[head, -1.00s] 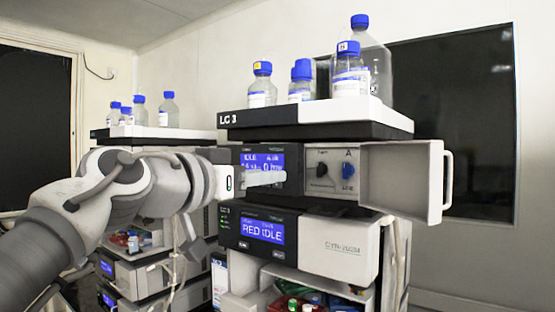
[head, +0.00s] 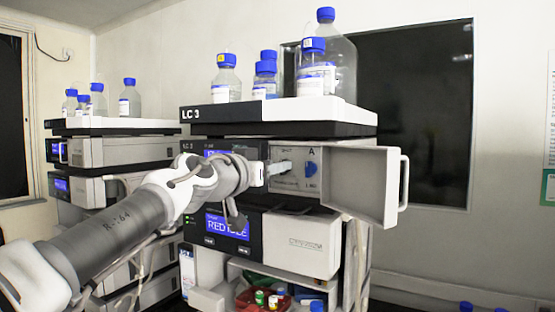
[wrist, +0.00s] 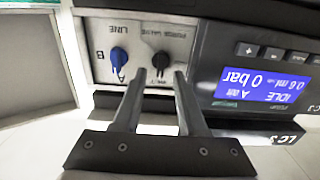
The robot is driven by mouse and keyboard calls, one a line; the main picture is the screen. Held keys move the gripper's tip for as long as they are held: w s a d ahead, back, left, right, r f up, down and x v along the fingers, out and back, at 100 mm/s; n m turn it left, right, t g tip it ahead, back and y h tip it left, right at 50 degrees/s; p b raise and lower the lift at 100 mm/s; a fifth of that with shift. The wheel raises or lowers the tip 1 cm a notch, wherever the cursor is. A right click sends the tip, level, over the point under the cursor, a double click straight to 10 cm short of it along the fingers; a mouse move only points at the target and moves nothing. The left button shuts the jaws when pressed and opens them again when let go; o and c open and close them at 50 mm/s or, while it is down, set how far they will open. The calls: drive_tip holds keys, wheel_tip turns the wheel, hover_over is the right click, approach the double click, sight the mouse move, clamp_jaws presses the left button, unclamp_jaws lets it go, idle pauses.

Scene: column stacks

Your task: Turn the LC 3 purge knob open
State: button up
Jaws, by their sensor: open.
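The LC 3 stack carries its name on the tray edge (head: 222,112). Its pump panel shows a black purge valve knob (wrist: 160,62) and a blue line knob (wrist: 119,57), upside down in the wrist view. The blue knob also shows in the head view (head: 311,169); the black one is hidden there behind my fingers. My gripper (wrist: 158,78) is open and empty. Its fingertips appear on either side of the black knob in the wrist view, just short of it or near it; I cannot tell whether they touch.
The white panel door (head: 350,180) stands open to the right of the knobs. Displays (wrist: 250,84) sit beside the panel. Bottles (head: 228,80) stand on the top tray. Another stack (head: 110,150) is at the left. A red bin (head: 250,296) is below.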

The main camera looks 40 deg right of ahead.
drive_tip(key=shift+x, duration=0.85)
clamp_jaws()
